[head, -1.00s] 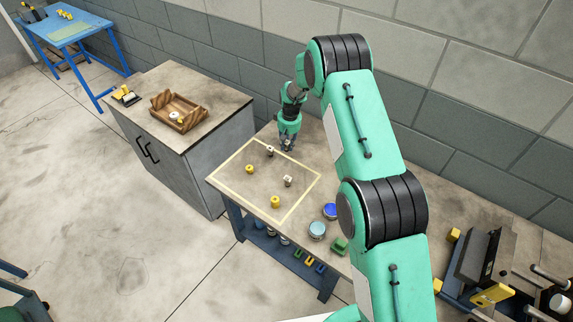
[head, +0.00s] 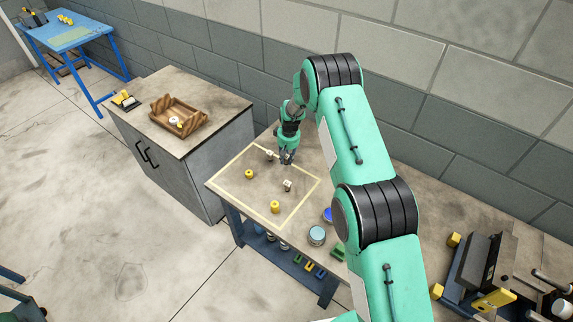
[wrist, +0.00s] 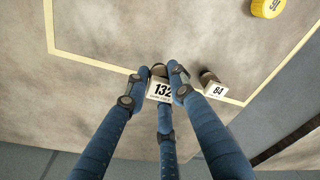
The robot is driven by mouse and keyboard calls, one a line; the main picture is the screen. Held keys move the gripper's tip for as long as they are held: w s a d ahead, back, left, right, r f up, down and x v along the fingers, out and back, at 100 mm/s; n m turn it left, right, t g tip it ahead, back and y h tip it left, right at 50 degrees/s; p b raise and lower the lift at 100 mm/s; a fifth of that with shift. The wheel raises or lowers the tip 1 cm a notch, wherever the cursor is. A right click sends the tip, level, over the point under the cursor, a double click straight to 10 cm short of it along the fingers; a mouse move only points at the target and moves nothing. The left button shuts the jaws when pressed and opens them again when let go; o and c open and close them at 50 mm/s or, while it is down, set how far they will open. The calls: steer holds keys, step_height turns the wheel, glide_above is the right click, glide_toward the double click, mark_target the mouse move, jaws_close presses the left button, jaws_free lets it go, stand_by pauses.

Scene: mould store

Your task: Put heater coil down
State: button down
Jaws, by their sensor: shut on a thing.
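My gripper (head: 287,159) is over the far edge of the outlined area (head: 238,200) on the bench. In the wrist view its three fingers (wrist: 160,82) are shut on a small dark part with a white tag reading 132, which I take as the heater coil (wrist: 159,91). In the head view the fingers mostly hide it. I cannot tell if it touches the bench. A part tagged 84 (wrist: 213,88) stands close beside it, just inside the line; it also shows in the head view (head: 270,155).
Inside the outline are two yellow parts (head: 249,174) (head: 275,207) and a white-tagged part (head: 288,186). A light-blue tin (head: 317,235) and a partly hidden blue tin (head: 328,214) are at the right. A wooden crate (head: 160,125) is on the cabinet. The wall runs behind.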

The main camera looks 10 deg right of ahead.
mark_target(287, 163)
steer(key=shift+f, duration=0.1)
steer(key=shift+f, duration=1.75)
steer(key=shift+f, duration=0.2)
steer(key=c, duration=1.5)
jaws_free()
steer(key=shift+r, duration=0.2)
steer(key=shift+s+d+r, duration=0.1)
steer(key=shift+s+r, duration=0.05)
steer(key=shift+r, duration=1.85)
steer(key=shift+s+d+r, duration=0.1)
steer(key=shift+s+r, duration=0.1)
steer(key=shift+r, duration=1.75)
steer(key=shift+s+d+r, duration=0.1)
steer(key=shift+s+r, duration=0.05)
steer(key=shift+r, duration=1.85)
